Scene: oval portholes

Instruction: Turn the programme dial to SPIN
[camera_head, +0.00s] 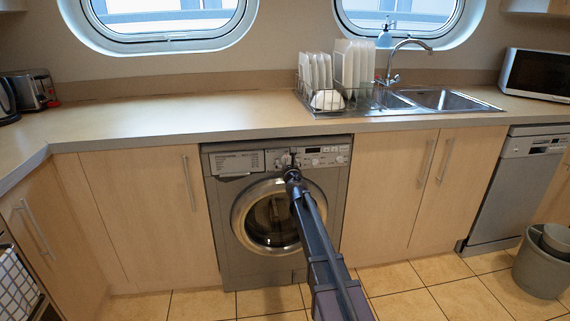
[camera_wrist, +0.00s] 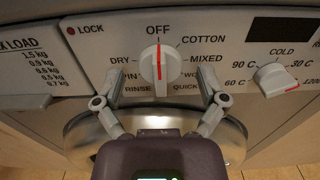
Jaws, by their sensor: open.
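The washing machine (camera_head: 225,195) is grey with a round door and stands under the counter. In the wrist view its programme dial (camera_wrist: 150,66) is a white knob with a vertical red line, lined up with OFF at the top. The SPIN label (camera_wrist: 129,75) is at the lower left, between DRY and RINSE, partly hidden by a finger. My gripper (camera_wrist: 161,82) is open, one finger on each side of the dial and slightly below its centre. I cannot tell whether they touch it. In the head view my gripper (camera_head: 293,160) is at the control panel and covers the dial.
A second white dial (camera_wrist: 274,80) with temperature labels is right of my gripper. The door (camera_head: 241,220) is below the panel. The counter edge (camera_head: 150,143) overhangs above. A dish rack (camera_head: 312,103) and sink (camera_head: 440,99) are on the counter; a bin (camera_head: 540,270) stands far right.

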